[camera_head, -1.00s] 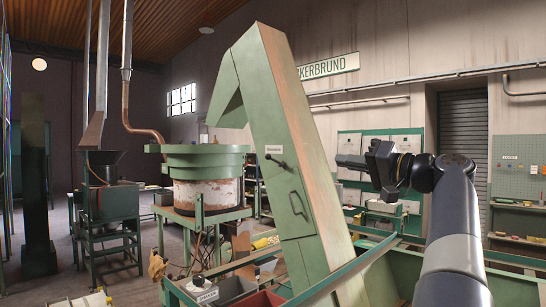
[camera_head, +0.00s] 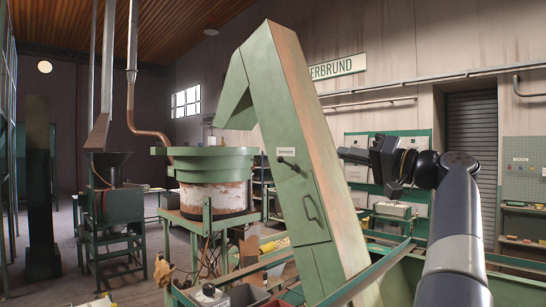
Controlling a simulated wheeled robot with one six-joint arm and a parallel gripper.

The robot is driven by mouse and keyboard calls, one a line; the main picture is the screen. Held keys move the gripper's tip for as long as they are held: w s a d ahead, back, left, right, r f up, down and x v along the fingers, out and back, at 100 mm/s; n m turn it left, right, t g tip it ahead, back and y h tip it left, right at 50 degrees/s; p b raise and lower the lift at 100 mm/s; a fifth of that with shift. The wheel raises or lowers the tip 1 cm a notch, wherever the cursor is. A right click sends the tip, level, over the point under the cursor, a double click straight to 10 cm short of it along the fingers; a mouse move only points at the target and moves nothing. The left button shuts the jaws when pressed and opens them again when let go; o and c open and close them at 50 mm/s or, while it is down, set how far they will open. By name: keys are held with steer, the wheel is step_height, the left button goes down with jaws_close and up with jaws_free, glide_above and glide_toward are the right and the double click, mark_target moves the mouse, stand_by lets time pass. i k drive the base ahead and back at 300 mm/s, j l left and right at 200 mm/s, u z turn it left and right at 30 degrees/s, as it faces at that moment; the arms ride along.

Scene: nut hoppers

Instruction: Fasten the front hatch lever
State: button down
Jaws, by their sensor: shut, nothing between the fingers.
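A tall, tilted green elevator casing (camera_head: 285,120) stands in the middle. On its front face is a hatch (camera_head: 302,200) with a dark lever (camera_head: 287,164) just below a small white label (camera_head: 289,153). The lever slants down to the right from its pivot. A handle-shaped outline (camera_head: 311,209) sits lower on the hatch. My gripper (camera_head: 342,154) is shut and empty, to the right of the casing in the picture, at about the lever's height and apart from it. Its fingertips point left.
A round green hopper (camera_head: 208,165) stands left of the casing, with a smaller hopper machine (camera_head: 113,190) further left. A green rail (camera_head: 375,270) runs along the casing's lower right. A wall board (camera_head: 525,168) hangs at the far right.

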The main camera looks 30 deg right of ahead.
mark_target(280, 159)
steer(key=i+j, duration=0.15)
steer(key=i, duration=0.55)
steer(key=i+j, duration=0.1)
steer(key=i, duration=0.55)
steer(key=i+z, duration=0.25)
steer(key=z, duration=0.15)
steer(key=i+j+z, duration=0.25)
steer(key=z, duration=0.15)
steer(key=i+j+z, duration=0.2)
steer(key=z, duration=0.25)
